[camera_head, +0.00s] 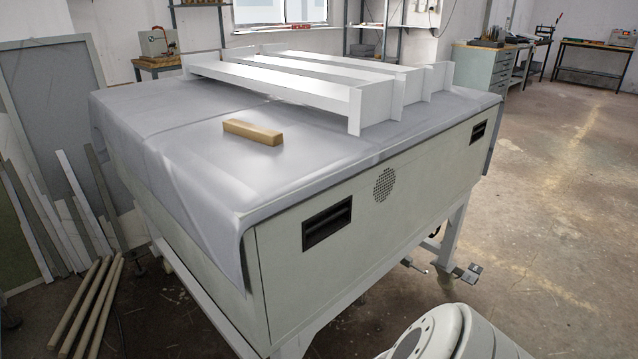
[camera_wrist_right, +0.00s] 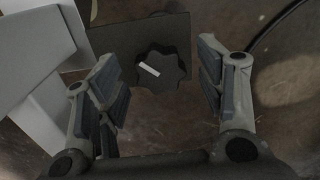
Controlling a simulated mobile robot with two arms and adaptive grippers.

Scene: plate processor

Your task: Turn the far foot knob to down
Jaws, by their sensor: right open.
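The foot knob (camera_wrist_right: 164,72) is a dark, lobed star-shaped knob with a white bar mark on its face. In the right wrist view it sits in front of a dark square plate (camera_wrist_right: 118,38). The white mark lies slanted, running from upper left to lower right. My right gripper (camera_wrist_right: 160,85) is open, with one finger on each side of the knob in the picture; I see no contact. In the head view the machine's far foot (camera_head: 470,272) shows at the base of a leg, and the knob cannot be made out there. My left gripper is not in view.
The large grey machine (camera_head: 425,160) fills the middle, with white channel frames (camera_head: 290,85) and a wooden block (camera_head: 253,132) on its cover. Pale legs (camera_wrist_right: 35,50) stand left of the knob in the wrist view. A dark cable (camera_wrist_right: 272,25) runs at right. Floor at right (camera_head: 565,200) is clear.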

